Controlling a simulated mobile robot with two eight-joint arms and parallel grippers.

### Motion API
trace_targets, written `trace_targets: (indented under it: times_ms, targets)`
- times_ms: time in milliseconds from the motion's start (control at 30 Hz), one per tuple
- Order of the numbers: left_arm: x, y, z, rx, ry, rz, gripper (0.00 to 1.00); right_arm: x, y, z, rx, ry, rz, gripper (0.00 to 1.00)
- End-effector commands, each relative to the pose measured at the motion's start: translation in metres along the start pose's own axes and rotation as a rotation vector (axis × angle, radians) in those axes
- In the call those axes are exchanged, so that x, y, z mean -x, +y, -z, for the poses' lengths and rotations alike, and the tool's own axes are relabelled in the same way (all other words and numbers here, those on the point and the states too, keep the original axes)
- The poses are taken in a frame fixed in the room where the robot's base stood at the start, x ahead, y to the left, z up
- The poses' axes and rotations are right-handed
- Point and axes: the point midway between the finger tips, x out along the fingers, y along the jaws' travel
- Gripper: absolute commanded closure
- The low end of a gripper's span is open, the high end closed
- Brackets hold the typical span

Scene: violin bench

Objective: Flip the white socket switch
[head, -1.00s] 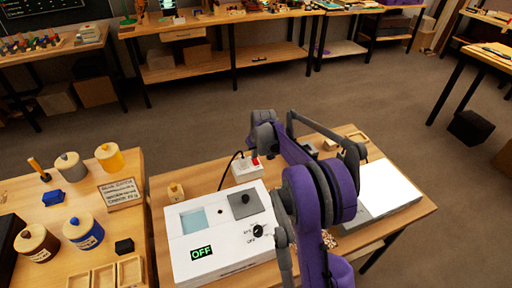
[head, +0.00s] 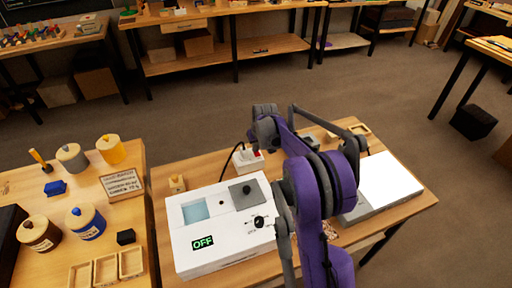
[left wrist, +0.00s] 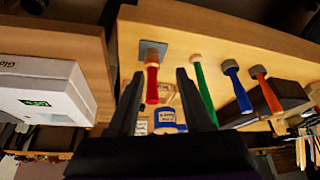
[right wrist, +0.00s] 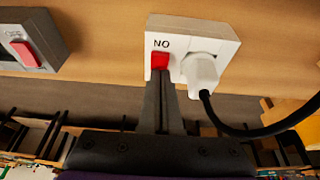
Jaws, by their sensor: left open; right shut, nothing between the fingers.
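The white socket (right wrist: 212,38) is in the right wrist view, with a red switch (right wrist: 160,61) on its left part below letters reading "NO" in the picture. A white plug (right wrist: 201,72) sits in its right part. In the head view the socket (head: 243,164) stands behind the white box, partly hidden by my right arm. My right gripper (right wrist: 161,78) is shut and empty, its tips right at the red switch; I cannot tell whether they touch it. My left gripper (left wrist: 156,82) is open and empty, away from the socket.
A black cord (right wrist: 270,131) runs from the plug. A grey unit (right wrist: 48,58) with a red rocker is to the left in the right wrist view. The white box (head: 222,222) showing "OFF" stands in front of the socket. Jars and trays cover the left table.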

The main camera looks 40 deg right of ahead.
Motion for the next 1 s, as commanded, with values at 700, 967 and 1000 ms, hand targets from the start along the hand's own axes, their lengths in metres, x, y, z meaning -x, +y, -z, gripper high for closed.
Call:
trace_targets:
  times_ms: [700, 967, 1000]
  targets:
    - [0.001, 0.0, 0.001, 0.0, 0.001, 0.0, 0.5, 0.011, -0.003, -0.013, 0.002, -0.012, 0.001, 1.0]
    - [0.017, 0.0, 0.017, 0.0, 0.013, 0.0, 0.5, 0.062, -0.012, 0.0, 0.004, -0.007, 0.001, 1.0]
    - [0.017, 0.0, 0.016, 0.0, 0.013, 0.0, 0.5, 0.071, -0.012, 0.0, 0.003, -0.008, 0.001, 1.0]
